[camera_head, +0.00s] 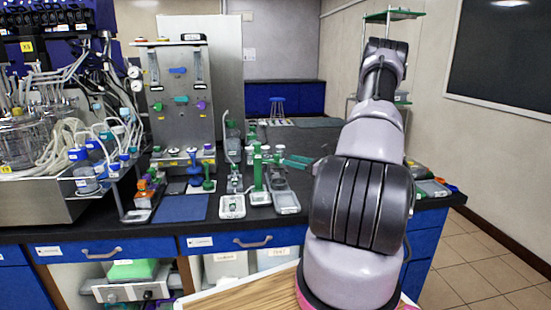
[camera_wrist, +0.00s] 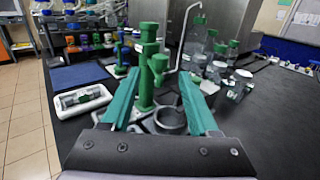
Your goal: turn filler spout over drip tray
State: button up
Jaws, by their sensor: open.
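The green filler (camera_head: 258,176) stands upright on the dark bench, a tall post with a shorter side part. In the wrist view the filler post (camera_wrist: 147,75) is ahead of my gripper, and the green spout part (camera_wrist: 158,66) shows on its right side. My gripper (camera_wrist: 158,73) is open, with its teal fingers apart; the spout part appears between the fingertips, and I cannot tell whether they touch it. In the head view the fingers point left towards the filler. A grey tray-like base with a ring (camera_wrist: 172,120) lies below the fingers; it may be the drip tray.
A white tray with a green-marked item (camera_wrist: 80,99) lies left of the filler in the wrist view. Clear bottles (camera_wrist: 240,84) stand to the right. A blue mat (camera_head: 181,208) is flat on the bench. A metal panel (camera_head: 180,95) stands behind.

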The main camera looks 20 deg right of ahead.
aim_at(277, 155)
jog(key=x, duration=0.7)
jog(key=shift+w, duration=0.15)
jog(key=shift+a, duration=0.1)
grip_shut()
dwell(1.1)
